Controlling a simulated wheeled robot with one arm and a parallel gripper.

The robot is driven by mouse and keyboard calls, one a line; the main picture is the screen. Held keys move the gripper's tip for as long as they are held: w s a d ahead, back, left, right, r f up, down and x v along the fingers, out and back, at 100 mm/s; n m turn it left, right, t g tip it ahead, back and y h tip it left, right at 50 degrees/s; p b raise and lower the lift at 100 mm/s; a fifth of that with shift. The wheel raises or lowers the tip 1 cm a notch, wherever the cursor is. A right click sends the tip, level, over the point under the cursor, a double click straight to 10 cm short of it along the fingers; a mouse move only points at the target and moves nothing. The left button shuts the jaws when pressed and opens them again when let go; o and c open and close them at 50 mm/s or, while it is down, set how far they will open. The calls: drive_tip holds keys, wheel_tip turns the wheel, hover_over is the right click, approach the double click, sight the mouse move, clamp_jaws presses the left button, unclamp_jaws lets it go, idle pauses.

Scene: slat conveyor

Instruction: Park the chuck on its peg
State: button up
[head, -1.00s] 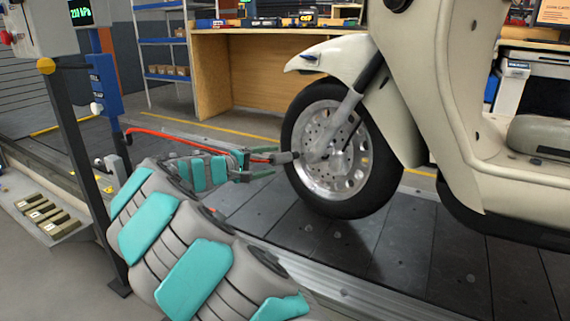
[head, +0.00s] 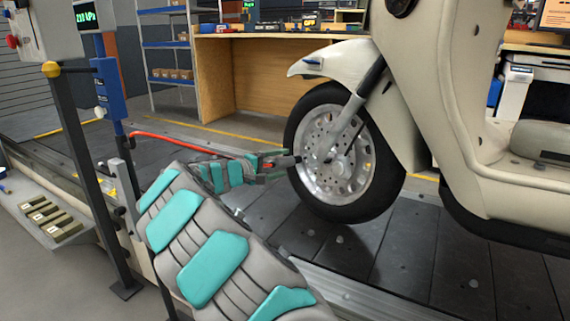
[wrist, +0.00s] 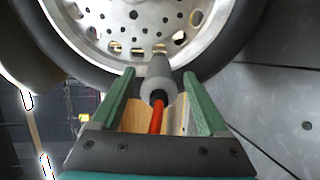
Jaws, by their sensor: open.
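The chuck (wrist: 160,78) is a grey cylinder on the end of a red hose (wrist: 156,118). It points at the scooter's front wheel (wrist: 92,62); whether it is seated on the valve I cannot tell. My gripper (wrist: 160,76) has its green fingers open, one on each side of the chuck, with gaps visible. In the head view my gripper (head: 277,165) is at the wheel's left side, and the red hose (head: 170,139) runs from it to the blue post. A short pale stub (head: 100,112) sticks out of the blue unit (head: 105,84); I cannot tell whether it is the peg.
The cream scooter (head: 430,90) stands on the dark slat conveyor (head: 380,255). A dark post with a yellow knob (head: 51,69) rises at the left. A ledge with several small blocks (head: 62,225) lies at the lower left. A wooden bench (head: 235,80) stands behind.

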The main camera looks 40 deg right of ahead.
sight(290, 161)
drive_tip(key=shift+w+d+f+b, duration=0.1)
drive_tip(key=shift+d+b, duration=0.05)
drive_tip(key=shift+d, duration=0.6)
drive_tip(key=shift+w+d+f+b, duration=0.1)
drive_tip(key=shift+d+f+b, duration=0.1)
drive_tip(key=shift+d, duration=0.6)
drive_tip(key=shift+d+f+b, duration=0.1)
drive_tip(key=shift+d+b, duration=0.05)
drive_tip(key=shift+d, duration=0.6)
drive_tip(key=shift+b, duration=0.35)
clamp_jaws()
drive_tip(key=shift+a+r, duration=0.1)
idle(0.4)
drive_tip(key=shift+s+a+r, duration=0.1)
drive_tip(key=shift+a+r, duration=0.05)
drive_tip(key=shift+a, duration=0.8)
drive_tip(key=shift+s+a+r, duration=0.1)
drive_tip(key=shift+a+r, duration=0.05)
drive_tip(key=shift+a, duration=0.8)
drive_tip(key=shift+s+a+r, duration=0.1)
drive_tip(key=shift+a+r, duration=0.05)
drive_tip(key=shift+a, duration=0.8)
